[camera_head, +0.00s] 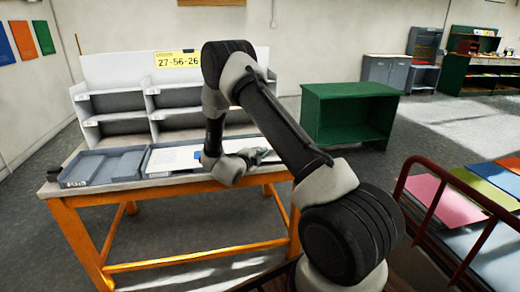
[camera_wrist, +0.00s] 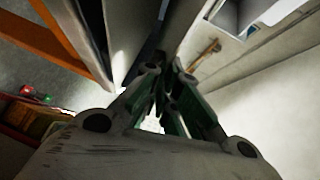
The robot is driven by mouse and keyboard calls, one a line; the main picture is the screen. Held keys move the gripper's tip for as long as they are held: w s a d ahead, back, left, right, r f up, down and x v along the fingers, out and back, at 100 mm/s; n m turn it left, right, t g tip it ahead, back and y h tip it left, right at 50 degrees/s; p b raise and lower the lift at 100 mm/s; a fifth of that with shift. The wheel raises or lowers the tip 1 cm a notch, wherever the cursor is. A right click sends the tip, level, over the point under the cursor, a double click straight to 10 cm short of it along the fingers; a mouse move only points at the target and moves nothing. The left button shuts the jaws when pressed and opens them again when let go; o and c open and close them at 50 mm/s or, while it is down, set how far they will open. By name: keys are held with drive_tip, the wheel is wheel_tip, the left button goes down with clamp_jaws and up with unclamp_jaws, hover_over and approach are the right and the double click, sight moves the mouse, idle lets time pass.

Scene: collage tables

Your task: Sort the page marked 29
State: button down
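No page with a readable 29 shows in either view. White paper (camera_head: 172,158) lies in the right-hand tray on the table, partly hidden behind my arm; any mark on it is too small to read. A yellow sign (camera_head: 177,59) reading 27-56-26 is on the white board above the shelf unit (camera_head: 115,103). My gripper (camera_head: 262,155) is at the table's right end, low over the tray area. In the wrist view, the fingers of my gripper (camera_wrist: 168,75) come close together, and no page is clearly seen between them.
The orange-legged table (camera_head: 193,186) carries a grey, empty-looking tray (camera_head: 105,167) at left. A green open cabinet (camera_head: 350,90) stands behind at right. A red rail (camera_head: 440,175) and coloured sheets (camera_head: 445,200) are at the right. Floor between table and cabinet is clear.

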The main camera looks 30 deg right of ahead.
drive_tip(key=c, duration=1.6)
unclamp_jaws()
drive_tip(key=shift+o, duration=0.2)
